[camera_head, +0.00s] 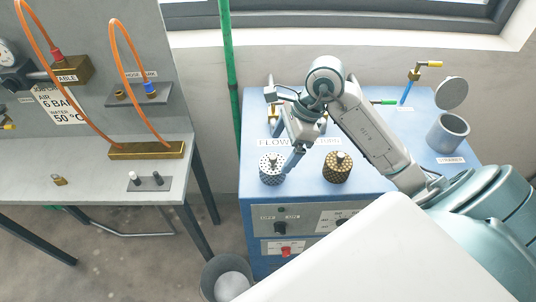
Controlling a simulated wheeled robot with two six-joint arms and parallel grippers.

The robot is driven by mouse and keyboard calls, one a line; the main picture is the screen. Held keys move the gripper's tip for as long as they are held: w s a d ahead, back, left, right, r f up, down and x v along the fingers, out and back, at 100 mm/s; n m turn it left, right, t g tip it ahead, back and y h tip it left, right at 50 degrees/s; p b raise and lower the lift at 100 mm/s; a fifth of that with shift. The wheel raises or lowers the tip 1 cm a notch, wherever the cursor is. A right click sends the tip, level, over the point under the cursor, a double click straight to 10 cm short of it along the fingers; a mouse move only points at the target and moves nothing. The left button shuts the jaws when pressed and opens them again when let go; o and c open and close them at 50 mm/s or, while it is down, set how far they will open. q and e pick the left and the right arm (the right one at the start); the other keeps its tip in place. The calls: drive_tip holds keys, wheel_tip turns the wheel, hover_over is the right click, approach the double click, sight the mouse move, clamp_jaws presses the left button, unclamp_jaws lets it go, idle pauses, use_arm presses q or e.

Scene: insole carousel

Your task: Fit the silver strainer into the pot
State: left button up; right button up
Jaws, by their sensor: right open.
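The silver strainer (270,173), a perforated cylinder with a knob on top, stands upright on the left front of the blue cabinet's top. A similar brass-coloured strainer (337,171) stands to its right. The grey pot (447,134) is at the right of the cabinet top, with its round lid (452,93) raised behind it. My right gripper (286,161) is open, pointing down beside and above the silver strainer's knob. Whether a finger touches the strainer I cannot tell. My arm hides part of the cabinet top between strainers and pot. My left gripper is not in view.
The blue cabinet (253,118) has a front panel with knobs. A valve with a yellow handle (429,64) rises at its back. A grey bench (90,187) with orange hoses (124,60) stands left, across a gap. A bin (226,278) is on the floor in front.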

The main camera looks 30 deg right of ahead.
sight(276, 158)
drive_tip(key=x, duration=0.1)
drive_tip(key=b+x, duration=0.1)
drive_tip(key=x, duration=0.1)
drive_tip(key=shift+s+a+f, duration=0.1)
drive_tip(key=shift+s+a, duration=0.05)
drive_tip(key=shift+s, duration=0.05)
drive_tip(key=shift+w+a+f, duration=0.1)
drive_tip(key=shift+w+f, duration=0.1)
drive_tip(key=shift+f, duration=0.05)
drive_tip(key=b+x, duration=0.1)
drive_tip(key=x, duration=0.1)
drive_tip(key=b+x, duration=0.1)
drive_tip(key=x, duration=0.1)
drive_tip(key=shift+w+f, duration=0.35)
drive_tip(key=shift+f, duration=0.1)
drive_tip(key=shift+c, duration=0.7)
drive_tip(key=c, duration=1)
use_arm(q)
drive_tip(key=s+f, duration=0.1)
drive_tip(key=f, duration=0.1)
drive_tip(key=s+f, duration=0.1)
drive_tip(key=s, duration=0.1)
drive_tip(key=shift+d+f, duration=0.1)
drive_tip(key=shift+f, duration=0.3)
